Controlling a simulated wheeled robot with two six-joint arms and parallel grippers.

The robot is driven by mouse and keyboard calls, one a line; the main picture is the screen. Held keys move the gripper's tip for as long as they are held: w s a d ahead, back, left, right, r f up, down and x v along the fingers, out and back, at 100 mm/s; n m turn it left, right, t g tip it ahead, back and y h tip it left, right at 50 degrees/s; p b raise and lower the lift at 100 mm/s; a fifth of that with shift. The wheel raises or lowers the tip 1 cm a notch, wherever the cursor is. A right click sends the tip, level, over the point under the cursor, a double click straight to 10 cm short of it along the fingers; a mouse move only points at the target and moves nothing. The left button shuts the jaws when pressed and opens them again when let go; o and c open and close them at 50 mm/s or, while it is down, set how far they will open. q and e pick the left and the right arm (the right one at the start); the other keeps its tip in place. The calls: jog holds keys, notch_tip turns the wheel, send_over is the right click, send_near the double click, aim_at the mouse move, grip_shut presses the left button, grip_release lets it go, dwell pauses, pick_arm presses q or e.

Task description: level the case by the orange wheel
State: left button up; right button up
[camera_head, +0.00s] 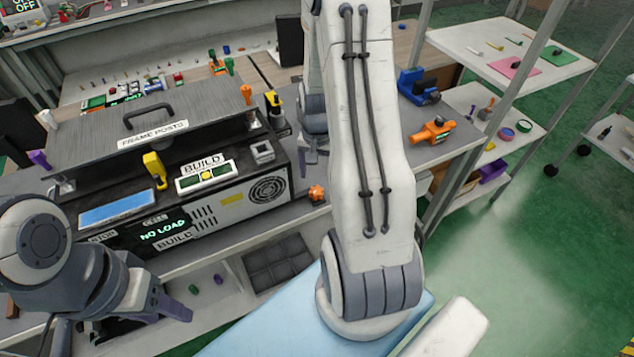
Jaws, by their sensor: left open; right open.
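The case (270,165) is a dark box with a grey lid (90,138) labelled "FRAME POSTS" and a black handle on top. Its front carries a "BUILD" plate with a green panel and yellow dot (207,175), a fan grille and a "NO LOAD" display (163,230). A small orange wheel (316,193) sits at the case's lower right corner. My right gripper (312,150) is open behind and above the wheel, apart from it, partly hidden by my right arm. My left gripper (172,303) is open at lower left, in front of the bench and away from the wheel.
A blue fixture (418,86) and an orange fixture (435,131) stand on the bench to the right. Shelves with small parts (505,50) stand at the right. The green floor (540,260) at the right is clear.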

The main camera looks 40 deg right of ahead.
aim_at(317, 188)
notch_tip(317, 188, up, 5)
jog(key=shift+r, duration=0.1)
dwell(0.6)
